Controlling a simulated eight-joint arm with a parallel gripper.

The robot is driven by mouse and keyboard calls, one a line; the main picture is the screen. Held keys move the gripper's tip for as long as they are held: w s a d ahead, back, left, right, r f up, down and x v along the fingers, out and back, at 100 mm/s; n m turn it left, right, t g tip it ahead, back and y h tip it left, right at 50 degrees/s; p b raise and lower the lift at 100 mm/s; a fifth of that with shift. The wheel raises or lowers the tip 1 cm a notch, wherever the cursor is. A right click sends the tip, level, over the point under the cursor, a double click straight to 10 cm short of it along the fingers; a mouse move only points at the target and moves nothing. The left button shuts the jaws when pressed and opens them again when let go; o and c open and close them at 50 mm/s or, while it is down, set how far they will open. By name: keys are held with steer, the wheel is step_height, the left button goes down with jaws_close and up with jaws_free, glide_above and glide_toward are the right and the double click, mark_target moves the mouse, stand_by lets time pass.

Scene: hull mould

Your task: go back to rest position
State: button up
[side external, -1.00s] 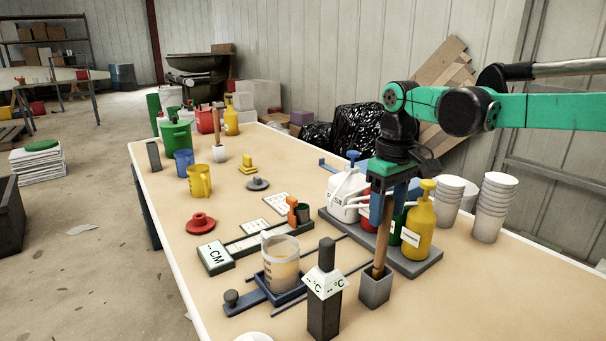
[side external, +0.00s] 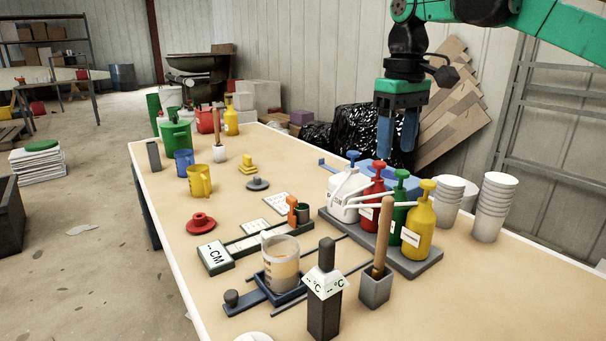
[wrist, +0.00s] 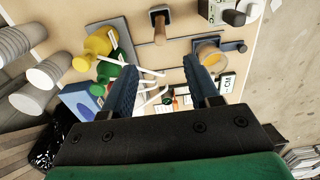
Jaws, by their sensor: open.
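My gripper (side external: 397,134) is open and empty, raised in the air above the pump bottles at the back right of the table. Its two blue fingers point down and stand apart. In the wrist view the fingers (wrist: 160,85) frame the table top with nothing between them in their grip. A wooden-handled tool (side external: 380,235) stands slightly tilted in a small grey square holder (side external: 376,288), clear of my gripper. The holder and handle also show at the top of the wrist view (wrist: 159,25).
White, red, green and yellow pump bottles (side external: 420,228) stand on a grey tray below my gripper. Stacked white cups (side external: 494,205) stand right of them. A cup of orange liquid (side external: 281,265) and a dark post with a °C display (side external: 325,290) stand in front. The air around my gripper is clear.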

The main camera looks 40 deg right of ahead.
steer(key=s+a+f+t, duration=0.2)
steer(key=f+t, duration=0.2)
steer(key=f, duration=0.2)
steer(key=s+a+f+t, duration=0.2)
steer(key=f+t, duration=0.1)
steer(key=f, duration=0.4)
steer(key=shift+s+a+t, duration=0.25)
steer(key=shift+t, duration=0.15)
steer(key=shift+f, duration=0.1)
